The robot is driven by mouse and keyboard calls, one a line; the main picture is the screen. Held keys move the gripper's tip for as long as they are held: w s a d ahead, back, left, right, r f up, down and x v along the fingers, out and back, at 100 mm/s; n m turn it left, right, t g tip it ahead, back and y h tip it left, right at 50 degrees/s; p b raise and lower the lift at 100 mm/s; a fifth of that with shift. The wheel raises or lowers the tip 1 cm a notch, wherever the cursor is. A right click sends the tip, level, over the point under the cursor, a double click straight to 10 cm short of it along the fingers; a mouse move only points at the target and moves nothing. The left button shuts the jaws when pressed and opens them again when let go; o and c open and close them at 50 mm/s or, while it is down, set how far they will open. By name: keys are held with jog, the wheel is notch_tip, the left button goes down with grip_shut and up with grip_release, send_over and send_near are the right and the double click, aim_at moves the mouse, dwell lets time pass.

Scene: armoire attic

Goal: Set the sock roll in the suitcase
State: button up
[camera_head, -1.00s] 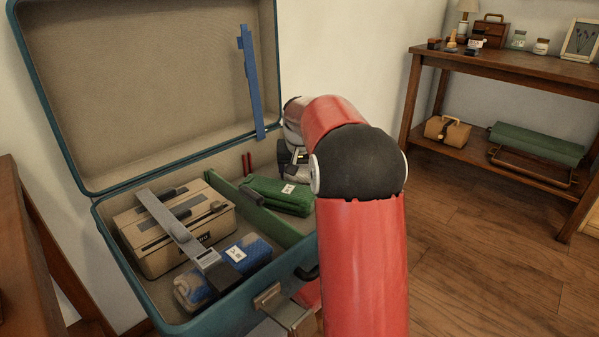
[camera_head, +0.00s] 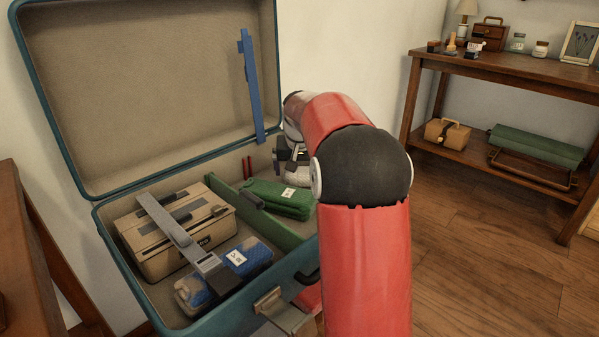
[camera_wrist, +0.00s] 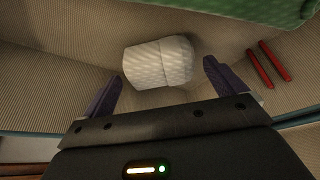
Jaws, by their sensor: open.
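The sock roll (camera_wrist: 158,62) is a pale, ribbed bundle. In the wrist view it lies on the beige lining inside the suitcase (camera_head: 107,222), just beyond and between my gripper's spread fingertips (camera_wrist: 160,78). My gripper is open, with a gap on both sides of the roll. In the head view the sock roll (camera_head: 297,174) shows below my gripper (camera_head: 290,158), in the back right part of the suitcase, partly hidden by my arm. The suitcase is teal with its lid up.
A green divider (camera_head: 262,217) splits the suitcase. Beside the roll lie a green folded bundle (camera_head: 275,196) and two red sticks (camera_wrist: 269,64). Left of the divider are a tan case (camera_head: 165,240) and a blue patterned bundle (camera_head: 245,262). A blue strap (camera_head: 252,90) hangs on the lid.

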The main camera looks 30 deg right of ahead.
jog(key=p+v, duration=0.1)
jog(key=v, duration=0.8)
jog(key=shift+r, duration=0.25)
jog(key=shift+s+a, duration=0.1)
jog(key=s+a+r+n+t+y+p, duration=0.1)
jog(key=s+a+r+n+p, duration=0.15)
jog(key=s+a, duration=0.55)
jog(key=s+a+r+n+p, duration=0.1)
jog(key=s+a+r+p, duration=0.3)
jog(key=s, duration=0.9)
jog(key=shift+n+t+y, duration=0.3)
jog(key=shift+n+y, duration=0.1)
jog(key=shift+n, duration=0.35)
jog(key=s+a+f, duration=0.1)
jog(key=s, duration=0.2)
jog(key=s+a+f+p, duration=0.1)
jog(key=s+f, duration=0.1)
jog(key=s, duration=0.2)
jog(key=s+a+f+p, duration=0.1)
jog(key=s+a+f, duration=0.1)
jog(key=s, duration=0.1)
jog(key=shift+s+a+f, duration=0.1)
jog(key=shift+s+f, duration=0.1)
jog(key=shift+c, duration=0.4)
